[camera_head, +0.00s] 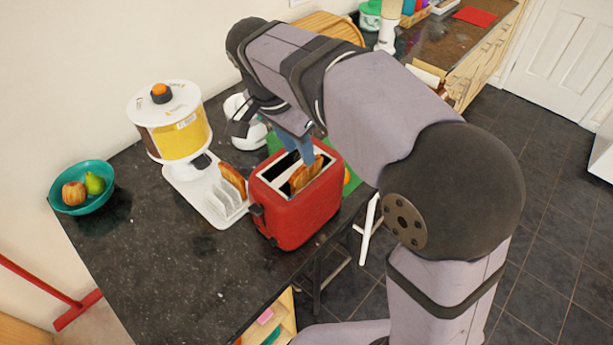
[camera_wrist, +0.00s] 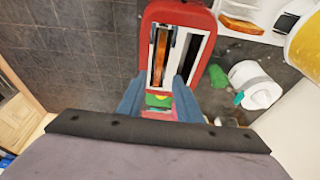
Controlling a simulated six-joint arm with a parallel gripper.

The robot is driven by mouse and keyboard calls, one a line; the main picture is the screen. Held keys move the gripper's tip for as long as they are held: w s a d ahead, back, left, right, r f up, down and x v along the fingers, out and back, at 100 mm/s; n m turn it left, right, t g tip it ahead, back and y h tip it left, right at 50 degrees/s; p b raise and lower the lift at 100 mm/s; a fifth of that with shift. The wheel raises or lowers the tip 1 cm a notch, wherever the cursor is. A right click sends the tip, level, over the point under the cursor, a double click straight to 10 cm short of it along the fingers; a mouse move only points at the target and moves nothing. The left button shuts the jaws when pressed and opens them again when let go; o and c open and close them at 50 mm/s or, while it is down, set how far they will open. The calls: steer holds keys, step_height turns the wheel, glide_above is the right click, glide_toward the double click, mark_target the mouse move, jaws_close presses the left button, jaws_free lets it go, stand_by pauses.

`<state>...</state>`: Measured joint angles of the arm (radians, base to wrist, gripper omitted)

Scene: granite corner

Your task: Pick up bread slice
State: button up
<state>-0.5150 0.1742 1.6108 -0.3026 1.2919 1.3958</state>
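A browned bread slice (camera_head: 305,175) stands in one slot of the red toaster (camera_head: 290,215), its top edge showing. In the wrist view the slice (camera_wrist: 160,55) lies in the left slot of the toaster (camera_wrist: 203,17); the right slot looks dark and empty. Another bread slice (camera_head: 232,180) stands in a white rack (camera_head: 222,208), and it also shows in the wrist view (camera_wrist: 240,25). My gripper (camera_head: 301,158) is at the toaster's far end, partly hidden by my arm. In the wrist view its blue fingers (camera_wrist: 158,78) are apart, with no bread between them.
A cereal dispenser (camera_head: 180,135) stands behind the rack. A teal bowl (camera_head: 70,205) with fruit is at the left. A white rounded object (camera_head: 248,135) stands behind the toaster, near a green item (camera_head: 340,160). The dark counter (camera_head: 170,270) is clear at front left.

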mark_target(306, 179)
steer(key=shift+d+f+p, duration=0.3)
steer(key=shift+f+p, duration=0.15)
steer(key=shift+f, duration=0.15)
steer(key=shift+p+x, duration=0.65)
steer(key=shift+x, duration=1.25)
jaws_close()
